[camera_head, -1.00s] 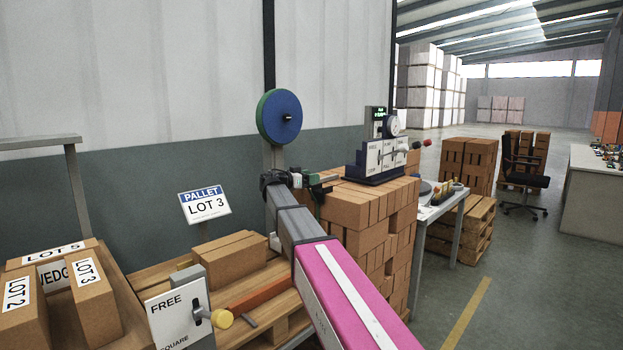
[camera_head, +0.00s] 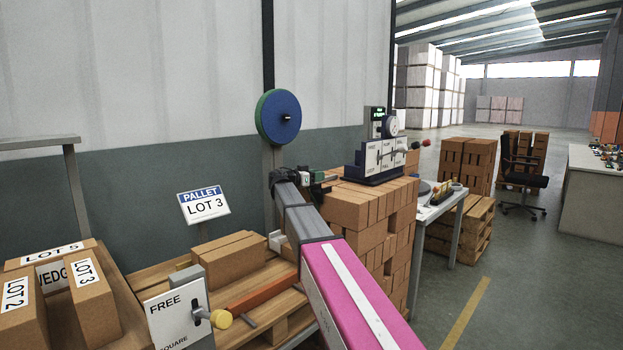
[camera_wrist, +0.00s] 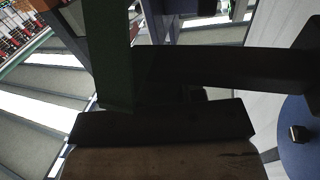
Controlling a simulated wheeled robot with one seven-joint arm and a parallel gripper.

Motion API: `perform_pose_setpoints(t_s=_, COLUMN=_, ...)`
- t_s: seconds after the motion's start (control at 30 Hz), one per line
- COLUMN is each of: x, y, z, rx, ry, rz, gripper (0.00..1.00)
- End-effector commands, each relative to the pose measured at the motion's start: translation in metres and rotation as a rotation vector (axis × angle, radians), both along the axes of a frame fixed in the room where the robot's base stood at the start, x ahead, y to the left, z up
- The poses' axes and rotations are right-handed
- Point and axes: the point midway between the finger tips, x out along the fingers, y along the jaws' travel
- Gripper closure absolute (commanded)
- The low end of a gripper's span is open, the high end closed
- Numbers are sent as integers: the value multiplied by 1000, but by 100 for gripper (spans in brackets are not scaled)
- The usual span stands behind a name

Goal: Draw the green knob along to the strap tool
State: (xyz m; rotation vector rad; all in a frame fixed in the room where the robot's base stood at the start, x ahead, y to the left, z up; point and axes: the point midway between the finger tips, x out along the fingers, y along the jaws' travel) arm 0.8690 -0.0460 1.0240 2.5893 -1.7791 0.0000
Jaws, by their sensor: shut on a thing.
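My gripper (camera_head: 318,178) is at the end of my grey and pink arm, at the near left top edge of the tall brick stack. It is shut on a small green piece (camera_head: 320,176), which I take to be the green knob. The fingers partly hide it. In the wrist view, a dark green bar (camera_wrist: 113,50) crosses the dark fingers. I cannot single out the strap tool for sure. A blue-based device (camera_head: 380,172) with white labels and a red knob stands on the stack, right of my gripper and apart from it.
A blue and green reel (camera_head: 272,118) hangs on a post behind my gripper. The brick stack (camera_head: 362,215) is below and to the right. A pallet with bricks, a LOT 3 sign (camera_head: 204,204) and a FREE panel (camera_head: 172,310) are left.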

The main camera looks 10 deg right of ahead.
Motion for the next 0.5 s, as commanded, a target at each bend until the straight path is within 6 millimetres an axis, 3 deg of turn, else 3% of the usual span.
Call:
perform_pose_setpoints(t_s=0.2, x=32, y=-41, z=0, rx=0, ry=0, rz=-3, gripper=100)
perform_pose_setpoints(t_s=0.5, x=34, y=-46, z=0, rx=0, ry=0, rz=1, gripper=100)
